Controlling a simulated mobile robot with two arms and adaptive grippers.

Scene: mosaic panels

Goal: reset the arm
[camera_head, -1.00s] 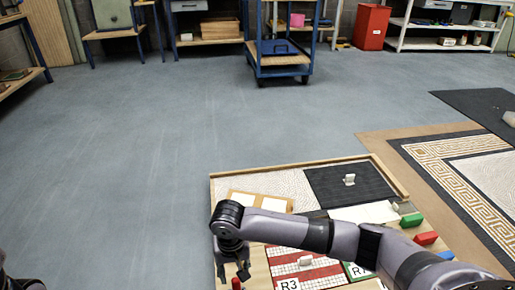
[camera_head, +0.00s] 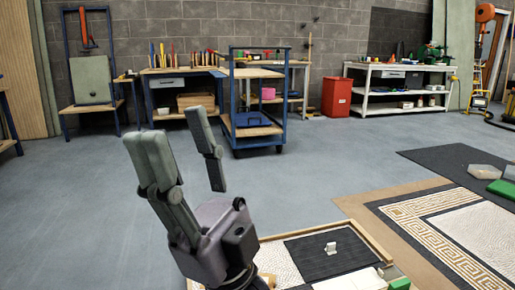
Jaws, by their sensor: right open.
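My right gripper (camera_head: 174,124) is raised in the lower left-centre of the picture, its fingers pointing up. It is open, with clear space between the fingers and nothing held. It stands in front of the near left part of a wood-rimmed board (camera_head: 367,238) and hides some of it. On the board, a small white block (camera_head: 331,248) rests on a dark panel (camera_head: 307,262). My left gripper is out of view.
Mosaic panels (camera_head: 447,218) lie on the floor at right. A blue trolley (camera_head: 255,131), a red bin (camera_head: 336,97), a workbench (camera_head: 165,85) and a white shelf unit (camera_head: 400,107) stand at the back. The grey floor between is open.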

